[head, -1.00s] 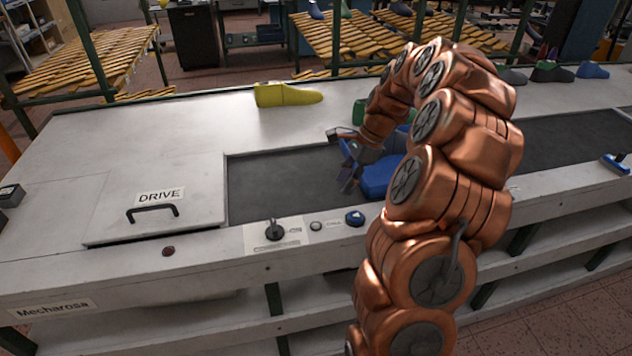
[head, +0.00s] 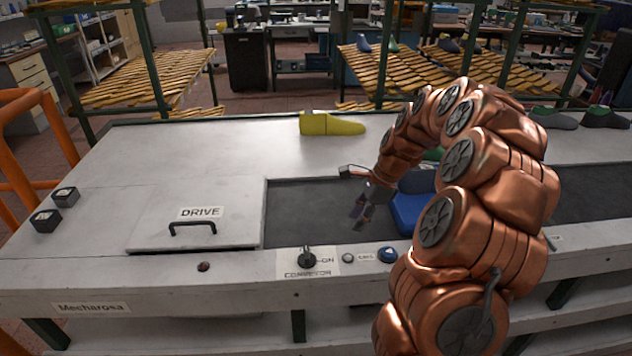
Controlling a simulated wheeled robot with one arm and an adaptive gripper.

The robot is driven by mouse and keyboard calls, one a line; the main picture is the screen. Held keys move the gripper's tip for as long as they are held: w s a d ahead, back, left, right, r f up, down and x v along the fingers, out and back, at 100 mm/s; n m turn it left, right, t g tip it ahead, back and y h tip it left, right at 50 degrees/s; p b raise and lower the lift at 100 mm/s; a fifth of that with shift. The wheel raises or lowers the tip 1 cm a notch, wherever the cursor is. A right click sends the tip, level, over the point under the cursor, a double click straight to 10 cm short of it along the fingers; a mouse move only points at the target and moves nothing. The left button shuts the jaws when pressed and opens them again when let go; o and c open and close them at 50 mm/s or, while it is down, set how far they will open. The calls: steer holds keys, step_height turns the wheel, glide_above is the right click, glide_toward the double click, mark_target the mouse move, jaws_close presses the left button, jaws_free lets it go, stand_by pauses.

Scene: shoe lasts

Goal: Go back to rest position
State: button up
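My gripper (head: 361,215) hangs over the dark conveyor belt (head: 310,212), at the end of my copper-coloured arm. Its fingers look apart with nothing between them. A blue shoe last (head: 407,208) lies on the belt just right of the gripper, partly hidden by my arm. A yellow shoe last (head: 331,125) lies on the white table top behind the belt. A green thing (head: 433,154) shows only in part behind my arm.
A hatch marked DRIVE (head: 195,222) with a black handle is left of the belt. A conveyor switch (head: 307,258) and a blue button (head: 388,254) are on the front edge. Dark lasts (head: 604,117) stand back right. An orange railing (head: 28,110) is at the left.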

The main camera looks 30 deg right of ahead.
steer(key=s+a+r+n+g+h, duration=0.1)
steer(key=s+a+r+n, duration=0.2)
steer(key=s+a+n, duration=0.35)
steer(key=s+a+r+n+g, duration=0.1)
steer(key=s+a+r+n, duration=0.25)
steer(key=a, duration=0.65)
steer(key=s+a+n+h, duration=0.1)
steer(key=s+a+n, duration=0.1)
steer(key=s+n, duration=0.4)
steer(key=s+a+n+g+h, duration=0.1)
steer(key=s+n, duration=0.5)
steer(key=s, duration=0.8)
steer(key=shift+s+a+f+g+h, duration=0.15)
steer(key=shift+a+f+g+h, duration=0.2)
steer(key=shift+a+h, duration=0.4)
